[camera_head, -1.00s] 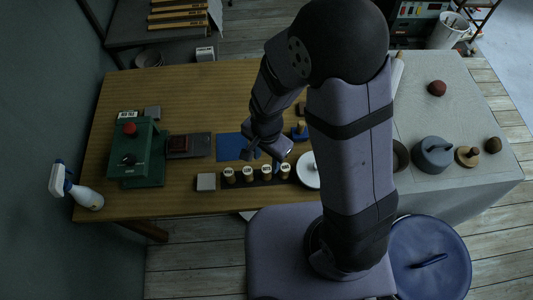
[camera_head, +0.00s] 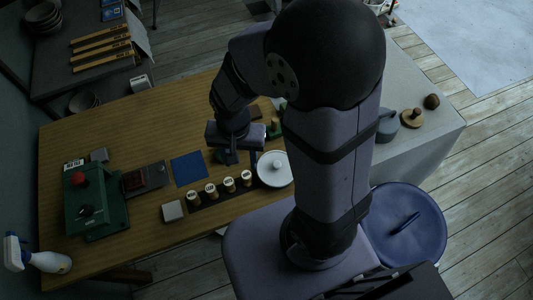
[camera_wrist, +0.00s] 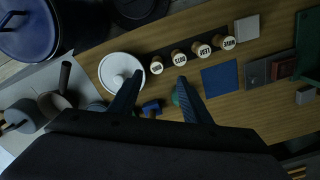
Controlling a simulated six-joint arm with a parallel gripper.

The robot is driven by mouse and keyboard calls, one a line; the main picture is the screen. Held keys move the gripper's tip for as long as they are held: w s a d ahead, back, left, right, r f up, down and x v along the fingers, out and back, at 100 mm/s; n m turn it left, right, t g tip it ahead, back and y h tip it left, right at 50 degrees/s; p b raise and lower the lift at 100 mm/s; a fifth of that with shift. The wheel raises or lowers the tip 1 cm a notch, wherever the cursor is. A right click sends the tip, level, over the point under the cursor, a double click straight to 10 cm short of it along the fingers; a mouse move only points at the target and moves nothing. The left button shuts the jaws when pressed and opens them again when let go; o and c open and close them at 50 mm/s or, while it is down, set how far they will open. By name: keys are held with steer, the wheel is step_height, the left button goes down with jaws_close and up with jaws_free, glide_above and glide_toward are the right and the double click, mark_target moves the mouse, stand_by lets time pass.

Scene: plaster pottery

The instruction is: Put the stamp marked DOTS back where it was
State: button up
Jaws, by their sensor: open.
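Several light wooden stamps stand upright in a row on a dark strip (camera_head: 203,203), near the front edge of the table. They also show in the wrist view, as a stamp near the white lid (camera_wrist: 156,67) and a far-end stamp (camera_wrist: 228,42). In the head view my gripper (camera_head: 240,160) hangs behind the row.
A white round lid (camera_head: 275,169) lies right of the row. A blue square (camera_head: 188,169) lies behind it, a pale block (camera_head: 172,210) to its left. A small blue object (camera_wrist: 151,107) and green object (camera_wrist: 177,99) are near my fingers. A green press (camera_head: 95,205) stands left.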

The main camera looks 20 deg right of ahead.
steer(key=s+d+r+n, duration=0.4)
steer(key=d+n, duration=0.1)
steer(key=d, duration=0.1)
steer(key=shift+d+r+n, duration=0.2)
steer(key=shift+d+n, duration=0.1)
stand_by(1.0)
